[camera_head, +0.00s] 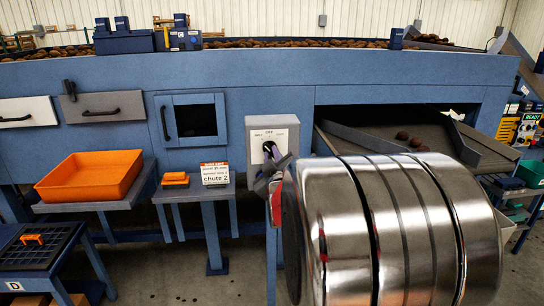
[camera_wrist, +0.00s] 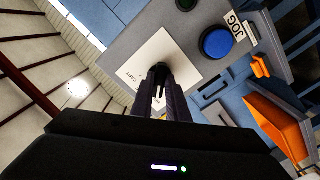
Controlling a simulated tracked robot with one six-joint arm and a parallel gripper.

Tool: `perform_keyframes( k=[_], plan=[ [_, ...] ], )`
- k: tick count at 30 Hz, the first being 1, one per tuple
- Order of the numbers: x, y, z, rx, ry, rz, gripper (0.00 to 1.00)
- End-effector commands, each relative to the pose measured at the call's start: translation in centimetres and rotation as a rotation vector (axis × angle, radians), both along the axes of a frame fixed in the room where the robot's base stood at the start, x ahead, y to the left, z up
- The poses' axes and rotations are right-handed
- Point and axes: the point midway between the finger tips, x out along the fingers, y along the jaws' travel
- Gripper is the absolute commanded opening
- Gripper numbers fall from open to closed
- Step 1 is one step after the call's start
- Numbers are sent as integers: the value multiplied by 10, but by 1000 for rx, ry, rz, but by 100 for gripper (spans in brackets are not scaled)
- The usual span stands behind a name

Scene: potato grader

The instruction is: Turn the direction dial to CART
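The direction dial (camera_head: 268,148) is a small dark knob on the white plate (camera_head: 262,136) of a grey control box (camera_head: 291,124). OFF reads at the plate's top, with small labels at its sides. In the wrist view the dial (camera_wrist: 157,71) stands on the tilted plate (camera_wrist: 146,57), and CART reads left of it. My gripper (camera_wrist: 163,86) reaches the dial, its dark fingers close together with the knob at their tips; they look shut on it. In the head view my gripper (camera_head: 268,163) is partly hidden by my arm. The dial's pointing direction is hidden.
The wrist view shows a blue JOG button (camera_wrist: 217,43) beside the plate. An orange tray (camera_head: 91,176) and a chute 2 sign (camera_head: 215,173) stand on stands left of the box. The potato chute (camera_head: 372,136) lies to the right, behind my arm.

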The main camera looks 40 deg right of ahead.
Motion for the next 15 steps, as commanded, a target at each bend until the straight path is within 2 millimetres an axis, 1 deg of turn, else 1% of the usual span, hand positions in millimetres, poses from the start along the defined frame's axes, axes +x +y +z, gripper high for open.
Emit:
perform_keyframes(
  k=[1,6,10,15],
  plan=[
    [0,0,0,0,0,0,10],
    [0,1,0,0,0,1,0],
    [2,-1,0,0,0,4,0],
    [2,2,0,6,-5,4,0]
  ],
)
